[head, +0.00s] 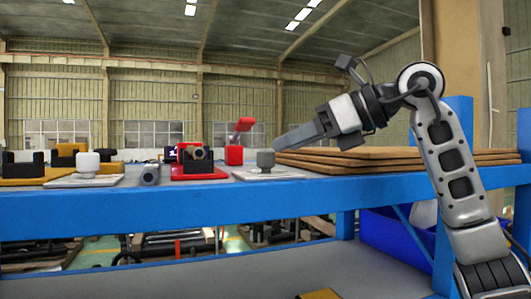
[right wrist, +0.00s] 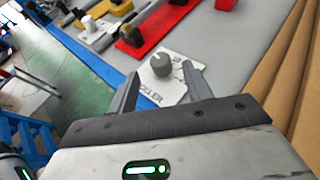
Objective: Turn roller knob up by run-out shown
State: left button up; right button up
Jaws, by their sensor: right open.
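A grey roller knob (head: 265,158) stands on a white plate (head: 262,175) near the front edge of the blue bench. In the right wrist view the knob (right wrist: 161,64) has a pale mark on its top, and its plate (right wrist: 150,92) carries lettering that reads like "ROLLER". My right gripper (head: 277,143) comes in from the right, just above and beside the knob. Its two fingers (right wrist: 163,76) are apart, with the knob between or just beyond their tips; contact cannot be told. No run-out reading is legible. My left gripper is not in view.
A red stand with a dark roller (head: 197,154) and a red block (head: 234,154) stand left of the knob. Another plate with a white knob (head: 88,162) is farther left. Stacked brown boards (head: 400,154) lie to the right. A blue bin (head: 395,236) is below the bench.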

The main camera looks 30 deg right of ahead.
aim_at(266, 153)
jog(key=x, duration=0.6)
jog(key=shift+p, duration=0.3)
jog(key=c, duration=1)
